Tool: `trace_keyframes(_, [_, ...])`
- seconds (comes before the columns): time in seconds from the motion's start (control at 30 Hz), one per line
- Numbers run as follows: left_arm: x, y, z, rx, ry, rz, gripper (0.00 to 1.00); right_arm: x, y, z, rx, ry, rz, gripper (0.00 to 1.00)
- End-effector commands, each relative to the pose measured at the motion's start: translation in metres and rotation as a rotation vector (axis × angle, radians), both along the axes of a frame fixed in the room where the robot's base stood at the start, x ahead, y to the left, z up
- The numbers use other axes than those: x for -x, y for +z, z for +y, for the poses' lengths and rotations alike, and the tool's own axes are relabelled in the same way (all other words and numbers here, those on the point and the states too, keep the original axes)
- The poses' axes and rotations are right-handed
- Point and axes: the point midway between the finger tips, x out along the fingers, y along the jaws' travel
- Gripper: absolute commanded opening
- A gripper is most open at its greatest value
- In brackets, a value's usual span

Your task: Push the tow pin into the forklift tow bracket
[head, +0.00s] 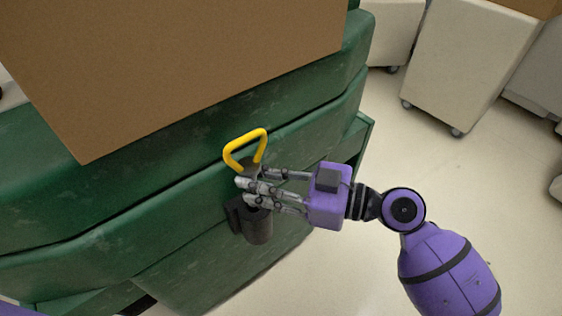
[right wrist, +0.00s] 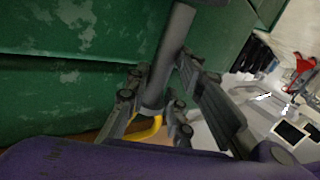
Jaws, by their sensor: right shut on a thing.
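The tow pin has a yellow loop handle (head: 245,148) that shows just above my right gripper in the head view. My right gripper (head: 250,188) is shut on the pin below the handle. In the right wrist view the fingers (right wrist: 155,98) close around the grey pin shaft (right wrist: 174,42), with part of the yellow handle (right wrist: 146,128) behind them. The dark tow bracket (head: 258,226) is on the green forklift's side, directly below the gripper. The fingers hide where pin and bracket meet, so I cannot tell how deep the pin sits. My left gripper is out of view.
The green forklift body (head: 180,175) fills the left of the head view, with a large brown box (head: 190,60) on top. Covered carts on casters (head: 465,65) stand at the upper right. The pale floor (head: 460,180) to the right is clear.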

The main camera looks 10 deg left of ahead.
Motion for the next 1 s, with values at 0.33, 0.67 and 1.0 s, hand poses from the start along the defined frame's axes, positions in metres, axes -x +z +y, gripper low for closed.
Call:
trace_keyframes(0.33, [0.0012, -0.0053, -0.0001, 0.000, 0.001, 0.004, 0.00, -0.0004, 0.0007, 0.0001, -0.003, 0.000, -0.002, 0.00])
trace_keyframes(0.67, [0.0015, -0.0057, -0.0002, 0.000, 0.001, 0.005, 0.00, -0.0004, 0.0018, 0.0001, -0.003, 0.000, -0.002, 0.00])
trace_keyframes(1.0, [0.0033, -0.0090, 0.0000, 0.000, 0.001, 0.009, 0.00, -0.0004, 0.0011, 0.0002, -0.003, -0.001, -0.001, 0.00])
